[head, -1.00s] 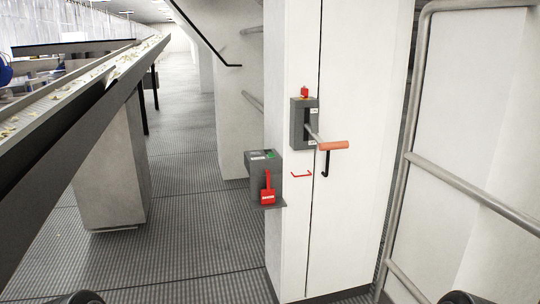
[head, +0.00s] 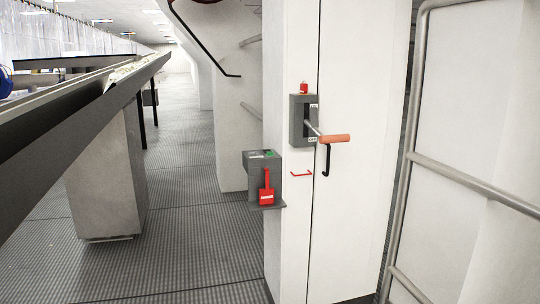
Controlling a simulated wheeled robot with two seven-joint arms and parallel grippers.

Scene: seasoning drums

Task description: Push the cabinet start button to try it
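The white cabinet (head: 360,220) stands upright right of centre in the head view. A red lockout tag or padlock-like piece (head: 266,195) hangs on the front of this box. On the cabinet front is a grey switch box (head: 297,121) with an orange-gripped lever (head: 334,138) pointing right and a small red piece (head: 304,88) on top. Neither of my grippers shows in this view.
A metal railing (head: 408,157) stands close on the right. A conveyor (head: 105,95) slopes along the left above a pale block support. A black door handle (head: 326,160) and red bracket (head: 301,174) sit on the cabinet front. The grated floor (head: 190,235) between is clear.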

